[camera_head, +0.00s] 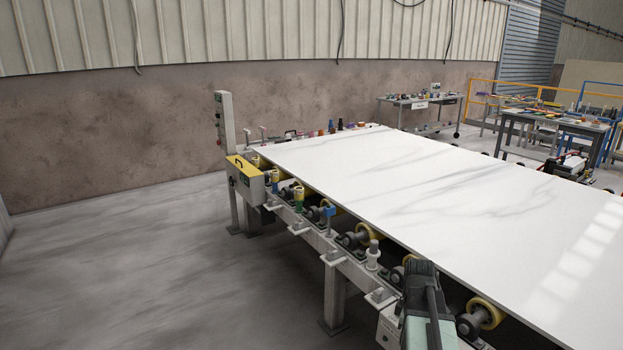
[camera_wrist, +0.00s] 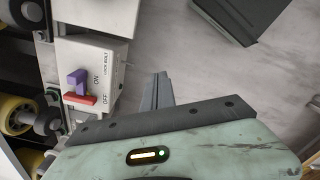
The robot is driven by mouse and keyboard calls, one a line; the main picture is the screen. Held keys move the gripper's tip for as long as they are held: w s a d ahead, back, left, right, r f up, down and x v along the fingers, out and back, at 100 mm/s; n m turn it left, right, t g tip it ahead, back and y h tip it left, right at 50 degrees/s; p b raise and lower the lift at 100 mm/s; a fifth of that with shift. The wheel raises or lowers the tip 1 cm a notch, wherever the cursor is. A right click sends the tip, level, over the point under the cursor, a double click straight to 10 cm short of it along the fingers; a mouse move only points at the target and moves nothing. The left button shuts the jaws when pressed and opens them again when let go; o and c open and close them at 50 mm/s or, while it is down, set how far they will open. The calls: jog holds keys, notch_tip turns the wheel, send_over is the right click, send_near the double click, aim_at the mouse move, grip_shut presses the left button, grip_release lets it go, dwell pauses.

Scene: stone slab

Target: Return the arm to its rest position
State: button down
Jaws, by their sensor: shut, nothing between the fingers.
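My gripper (camera_wrist: 162,80) shows in the wrist view as narrow grey fingers, closed together with nothing between them. Its dark mount and my worn green wrist housing fill the bottom of that view. In the head view my green and dark arm is at the bottom, in front of the slab's near edge; the fingertips cannot be made out there. The fingers are beside a white lock bolt box (camera_wrist: 110,55) and apart from it in the picture. The box carries ON and OFF marks, a purple lever (camera_wrist: 77,82) and a red part (camera_wrist: 80,99).
A white marble slab (camera_head: 380,165) lies on a roller conveyor whose frame (camera_head: 335,290) and rollers run along its near edge. Work tables (camera_head: 420,100) stand behind. The floor at left (camera_head: 120,270) is clear.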

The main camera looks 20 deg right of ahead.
jog(key=w+a+r+m, duration=0.1)
jog(key=a+m, duration=0.8)
jog(key=a, duration=1.8)
jog(key=shift+w+a+p, duration=0.3)
jog(key=shift+p, duration=0.1)
